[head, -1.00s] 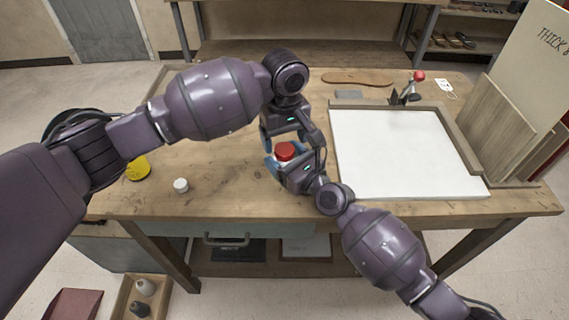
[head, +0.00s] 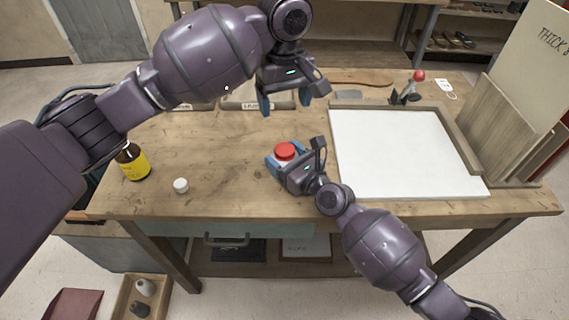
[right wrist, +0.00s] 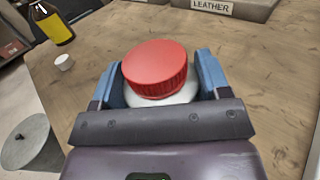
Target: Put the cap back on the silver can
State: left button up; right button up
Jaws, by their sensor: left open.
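The silver can (right wrist: 178,97) stands on the workbench, with pale metal showing below a red cap (right wrist: 155,68). The cap also shows in the head view (head: 286,151). My left gripper (head: 284,103) is open and empty, above and behind the can, clear of the cap.
A small white cap (head: 181,185) and a brown bottle with a yellow label (head: 136,162) are at the left. A white board (head: 395,150) lies at the right. A leather-labelled bin (head: 258,105) stands behind.

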jog(key=o, duration=0.5)
jog(key=v, duration=1)
jog(key=shift+s+d, duration=0.25)
jog(key=shift+s, duration=0.05)
